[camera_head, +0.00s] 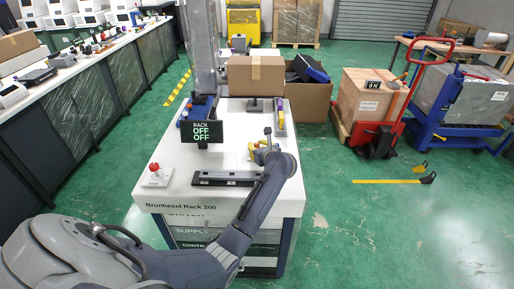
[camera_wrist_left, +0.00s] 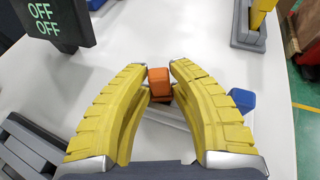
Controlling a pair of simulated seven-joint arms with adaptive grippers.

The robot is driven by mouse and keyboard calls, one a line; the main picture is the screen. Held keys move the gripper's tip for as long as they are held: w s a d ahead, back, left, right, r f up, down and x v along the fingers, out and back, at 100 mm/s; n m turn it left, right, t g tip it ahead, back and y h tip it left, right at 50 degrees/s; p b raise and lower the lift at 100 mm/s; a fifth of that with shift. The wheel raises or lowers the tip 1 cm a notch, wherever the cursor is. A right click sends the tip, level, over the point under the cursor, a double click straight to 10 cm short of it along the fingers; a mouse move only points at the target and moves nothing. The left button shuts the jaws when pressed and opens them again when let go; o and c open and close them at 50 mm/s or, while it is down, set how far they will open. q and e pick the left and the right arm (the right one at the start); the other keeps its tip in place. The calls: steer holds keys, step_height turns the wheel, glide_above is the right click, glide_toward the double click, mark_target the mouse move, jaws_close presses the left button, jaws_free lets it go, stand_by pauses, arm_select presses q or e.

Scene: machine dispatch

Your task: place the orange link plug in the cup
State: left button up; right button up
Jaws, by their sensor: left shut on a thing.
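The orange link plug (camera_wrist_left: 159,83) is a small orange block between the yellow fingertips of my left gripper (camera_wrist_left: 160,82) in the left wrist view. The fingers are shut on it, above the white bench top. In the head view my left gripper (camera_head: 260,147) is over the right part of the bench, behind a dark slotted bar; the plug is too small to make out there. I cannot pick out a cup with certainty in either view. My right gripper is not in view.
The white bench (camera_head: 225,165) carries a display (camera_head: 202,132) reading RACK OFF OFF, a red button (camera_head: 154,168) and the dark slotted bar (camera_head: 226,179). A blue block (camera_wrist_left: 242,100) is near the right finger. A cardboard box (camera_head: 256,76) is at the back.

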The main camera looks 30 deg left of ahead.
arm_select(q)
steer(key=shift+f, duration=0.1)
steer(key=o, duration=1)
steer(key=shift+c, duration=0.2)
steer(key=v, duration=1.1)
steer(key=shift+w, duration=0.1)
steer(key=shift+s+d+r, duration=0.25)
steer(key=shift+s+d, duration=0.05)
steer(key=shift+d, duration=0.15)
steer(key=shift+a, duration=0.1)
